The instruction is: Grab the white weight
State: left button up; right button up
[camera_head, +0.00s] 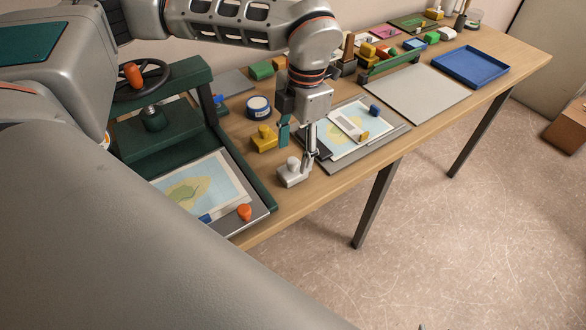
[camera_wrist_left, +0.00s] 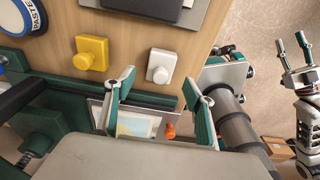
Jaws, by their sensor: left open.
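The white weight (camera_head: 292,173), a squat block with a round knob on top, stands upright on the wooden table near its front edge, right of the green press. My left gripper (camera_head: 297,148) is open and empty just above and behind it in the head view. In the left wrist view the white weight (camera_wrist_left: 161,66) lies just beyond the gap between the two teal fingertips of my left gripper (camera_wrist_left: 158,84), not between the fingers. My right gripper (camera_wrist_left: 293,56) shows at the right of that view, open and empty, off the table's edge.
A yellow weight (camera_head: 264,140) stands close behind the white one. The green press (camera_head: 157,125) with its handwheel and map sheet is at left. A round tape tin (camera_head: 259,107), a grey board (camera_head: 397,140) with papers and a blue tray (camera_head: 470,66) occupy the table.

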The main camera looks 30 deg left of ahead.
aim_at(293, 160)
pick_arm(q)
jog(key=shift+s+a+f, duration=0.1)
jog(key=shift+s+f, duration=0.1)
jog(key=shift+f, duration=0.8)
jog(key=shift+s+f, duration=0.15)
jog(key=shift+f, duration=0.8)
jog(key=c, duration=1.5)
grip_shut()
jog(key=shift+r, duration=0.1)
